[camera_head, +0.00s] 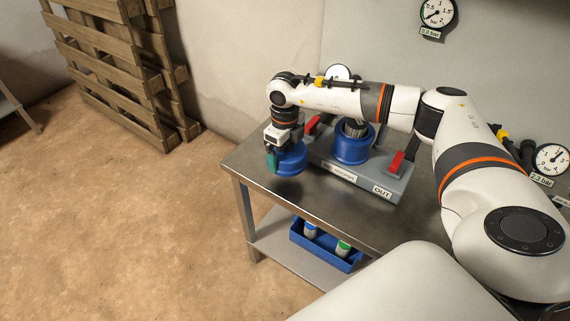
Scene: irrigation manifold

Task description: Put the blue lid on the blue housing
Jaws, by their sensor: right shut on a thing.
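The blue housing (352,148) stands upright on the grey manifold base (372,186), with a dark ribbed cylinder (353,127) sticking out of its open top. The blue lid (291,160) is left of the housing, apart from it, near the table's left side. My right gripper (276,152) is shut on the lid from above, with a teal fingertip at the lid's left side. Whether the lid touches the table is hard to tell. My left gripper is out of view.
Red valve handles stand on either side of the housing, one at left (313,124) and one at right (397,163). The metal table (262,165) has a bare front strip. A blue bin (325,252) with bottles sits on the lower shelf. Gauges hang on the wall.

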